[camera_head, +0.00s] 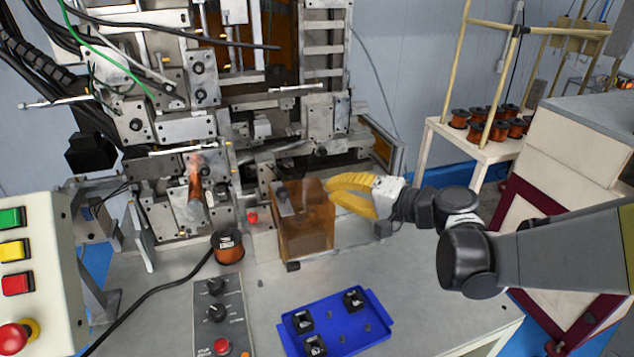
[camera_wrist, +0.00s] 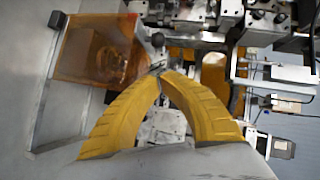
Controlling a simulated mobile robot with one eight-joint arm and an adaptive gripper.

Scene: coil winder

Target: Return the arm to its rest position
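My arm reaches in from the right in the head view. My gripper (camera_head: 331,187) has two curved yellow fingers and sits just right of a translucent orange cover on the coil winder (camera_head: 205,97). In the wrist view my gripper (camera_wrist: 160,74) has its fingertips together, with nothing visible between them. The orange cover (camera_head: 308,225) also shows at the upper left of the wrist view (camera_wrist: 85,48). A dark round knob (camera_wrist: 157,40) shows just beyond the fingertips. I cannot tell whether the fingertips touch the cover or knob.
A blue tray (camera_head: 371,335) with several black parts lies on the table. A copper spool (camera_head: 228,246) stands left of the cover. A knob panel (camera_head: 219,313) and button box (camera_head: 40,250) are front left. A spool table (camera_head: 475,146) stands behind my arm.

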